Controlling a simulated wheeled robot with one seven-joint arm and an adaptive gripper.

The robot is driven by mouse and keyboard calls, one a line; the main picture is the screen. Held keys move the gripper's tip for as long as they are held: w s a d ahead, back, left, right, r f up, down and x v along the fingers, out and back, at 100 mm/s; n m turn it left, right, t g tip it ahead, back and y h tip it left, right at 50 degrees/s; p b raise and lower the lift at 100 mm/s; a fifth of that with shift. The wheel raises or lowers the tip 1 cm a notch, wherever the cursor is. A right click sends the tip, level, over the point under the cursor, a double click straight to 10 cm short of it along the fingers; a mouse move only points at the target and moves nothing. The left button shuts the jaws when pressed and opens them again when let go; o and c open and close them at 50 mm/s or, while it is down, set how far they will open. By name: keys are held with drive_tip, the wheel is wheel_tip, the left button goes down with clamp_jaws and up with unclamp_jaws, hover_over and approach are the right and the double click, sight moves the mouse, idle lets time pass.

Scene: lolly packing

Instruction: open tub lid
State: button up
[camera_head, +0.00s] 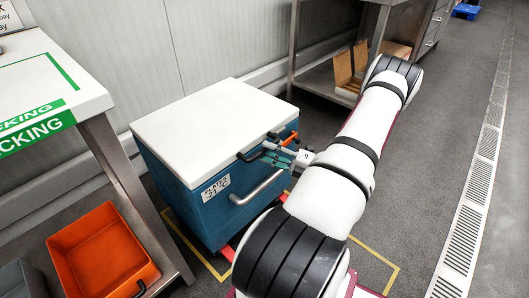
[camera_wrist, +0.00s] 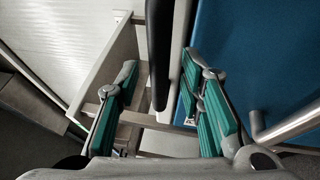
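The blue tub (camera_head: 190,190) stands on the floor with its white lid (camera_head: 210,125) lying flat and shut on top. A black handle (camera_head: 250,155) sits at the lid's front edge. My gripper (camera_head: 277,154) is beside this handle at the tub's front. In the wrist view, my gripper (camera_wrist: 165,105) is open, its green-padded fingers wide apart. The black handle (camera_wrist: 158,55) shows in the gap between them, not touching either finger as far as I can see. The tub's blue wall (camera_wrist: 245,60) is at the right. My gripper hides part of the front edge.
A metal bar handle (camera_head: 258,188) sticks out below on the tub's front; it also shows in the wrist view (camera_wrist: 288,126). A packing table (camera_head: 45,85) and an orange crate (camera_head: 75,237) are at the left. A metal bench (camera_head: 325,75) stands behind. The floor at right is free.

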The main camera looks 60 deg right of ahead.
drive_tip(key=shift+x, duration=0.9)
clamp_jaws()
drive_tip(key=shift+r, duration=0.1)
